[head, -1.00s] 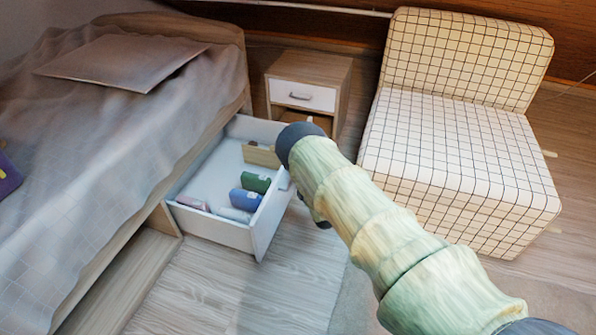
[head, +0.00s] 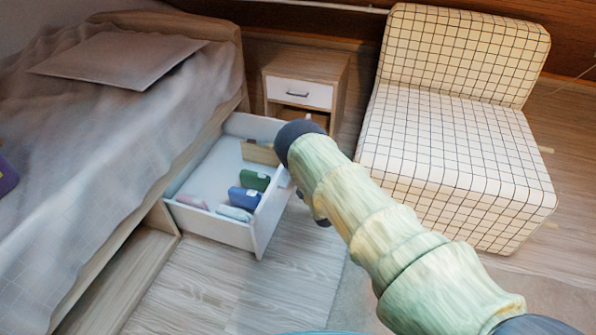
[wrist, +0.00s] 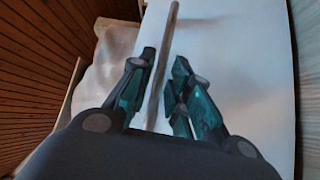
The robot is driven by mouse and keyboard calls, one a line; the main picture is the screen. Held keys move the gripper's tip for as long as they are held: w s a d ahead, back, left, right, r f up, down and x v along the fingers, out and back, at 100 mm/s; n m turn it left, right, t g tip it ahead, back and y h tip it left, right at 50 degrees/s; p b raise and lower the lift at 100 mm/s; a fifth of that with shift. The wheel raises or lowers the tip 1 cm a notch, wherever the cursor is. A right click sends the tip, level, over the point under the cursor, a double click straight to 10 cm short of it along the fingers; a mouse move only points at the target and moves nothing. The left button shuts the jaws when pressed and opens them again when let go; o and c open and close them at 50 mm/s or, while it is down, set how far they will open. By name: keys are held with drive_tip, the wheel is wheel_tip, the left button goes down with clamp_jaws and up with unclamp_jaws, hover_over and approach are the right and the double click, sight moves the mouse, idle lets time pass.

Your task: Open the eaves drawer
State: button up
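The eaves drawer (head: 215,228) is a white box at the bedside, standing well out of the bed frame with its inside showing. Its handle (wrist: 172,22) is a thin brown bar in the wrist view, running between the two fingers of my gripper (wrist: 164,62) in front of a white panel. The fingers are drawn in close on both sides of the bar and appear shut on it. In the head view my arm hides most of the gripper and the handle at the drawer's front.
Rolled green (head: 255,180) and blue (head: 245,198) cloths lie in the drawer. A nightstand (head: 344,85) stands behind it. A checked chair (head: 455,150) is on the right. The bed (head: 100,170) is on the left. Wooden floor (head: 285,290) is clear in front.

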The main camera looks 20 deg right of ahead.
drive_tip(key=s+d+f, duration=0.1)
drive_tip(key=s, duration=1)
drive_tip(key=shift+s+d+f, duration=0.25)
drive_tip(key=shift+s+f, duration=0.05)
drive_tip(key=s+f+m+g+h, duration=0.1)
drive_tip(key=s+f+m+g, duration=0.25)
drive_tip(key=s, duration=0.45)
drive_tip(key=s+f+m+g+h, duration=0.2)
drive_tip(key=s+m+g, duration=0.25)
drive_tip(key=s, duration=0.25)
drive_tip(key=s+f+m+g+h, duration=0.1)
drive_tip(key=s+f+m+g, duration=0.25)
drive_tip(key=s, duration=0.45)
drive_tip(key=s+a+r+m+g+y, duration=0.1)
drive_tip(key=s+a+r+m+g, duration=0.15)
drive_tip(key=s, duration=0.65)
drive_tip(key=s+a+r+m+g, duration=0.2)
drive_tip(key=s+a+r+g, duration=0.1)
drive_tip(key=s, duration=0.5)
drive_tip(key=s+a+r+m+g+y, duration=0.1)
drive_tip(key=s+a+r+m+g, duration=0.2)
drive_tip(key=s, duration=0.6)
wheel_tip(320, 180, up, 37)
drive_tip(key=p, duration=3.8)
drive_tip(key=shift+w+d+n+t, duration=0.3)
